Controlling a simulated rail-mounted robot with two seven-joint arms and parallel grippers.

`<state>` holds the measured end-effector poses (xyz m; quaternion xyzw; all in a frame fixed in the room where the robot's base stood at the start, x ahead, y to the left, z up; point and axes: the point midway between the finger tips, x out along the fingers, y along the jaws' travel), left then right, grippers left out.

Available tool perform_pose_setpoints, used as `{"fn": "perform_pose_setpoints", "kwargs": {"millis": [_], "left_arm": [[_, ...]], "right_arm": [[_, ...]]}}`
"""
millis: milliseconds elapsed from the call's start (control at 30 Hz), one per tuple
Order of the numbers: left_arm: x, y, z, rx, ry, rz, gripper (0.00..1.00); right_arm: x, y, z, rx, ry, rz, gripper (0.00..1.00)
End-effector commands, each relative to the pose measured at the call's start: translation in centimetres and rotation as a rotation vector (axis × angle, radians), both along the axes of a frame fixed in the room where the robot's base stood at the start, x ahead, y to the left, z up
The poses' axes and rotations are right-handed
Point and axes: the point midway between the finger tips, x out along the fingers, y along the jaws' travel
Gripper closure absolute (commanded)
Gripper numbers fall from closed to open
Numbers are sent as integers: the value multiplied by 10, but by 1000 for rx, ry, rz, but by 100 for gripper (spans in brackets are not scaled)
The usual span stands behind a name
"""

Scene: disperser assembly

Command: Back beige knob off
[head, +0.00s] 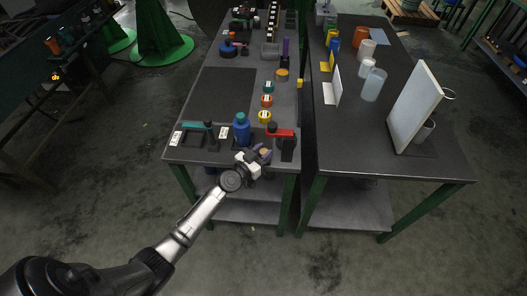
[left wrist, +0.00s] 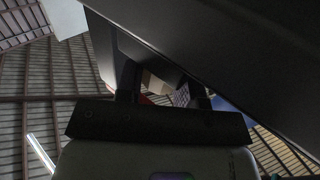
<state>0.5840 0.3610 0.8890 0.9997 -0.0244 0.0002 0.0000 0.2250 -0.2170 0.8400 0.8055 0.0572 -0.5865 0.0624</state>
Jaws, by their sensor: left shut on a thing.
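My left gripper (head: 258,156) is at the front edge of the left table, below and right of a blue bottle-shaped part (head: 241,126). A small beige knob (head: 265,152) shows at its fingers. In the left wrist view, a beige surface (left wrist: 153,83) lies between the two dark fingers of the left gripper (left wrist: 162,88), which is shut on it. What the knob is mounted on is mostly hidden by the gripper and the table's dark underside. My right gripper is in neither view.
The left table (head: 215,95) holds a red-handled part (head: 281,133), a yellow ring (head: 265,117), an orange ring (head: 267,101) and a teal-handled tool (head: 197,125) near the gripper. Floor in front is clear.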

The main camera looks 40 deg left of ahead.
Motion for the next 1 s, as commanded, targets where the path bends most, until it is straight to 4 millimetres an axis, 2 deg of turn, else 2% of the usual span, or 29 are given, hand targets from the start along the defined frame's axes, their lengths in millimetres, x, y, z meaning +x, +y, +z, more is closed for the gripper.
{"fn": "perform_pose_setpoints", "kwargs": {"millis": [267,400,600,800,1000], "left_arm": [[0,-2,8,-4,3,150,89],[0,-3,9,-7,4,271,89],[1,-4,7,-7,3,444,90],[1,-4,4,-6,1,594,89],[2,-4,2,-3,1,705,89]], "right_arm": [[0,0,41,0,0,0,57],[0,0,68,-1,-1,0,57],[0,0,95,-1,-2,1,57],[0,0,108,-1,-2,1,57],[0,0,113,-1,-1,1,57]]}}
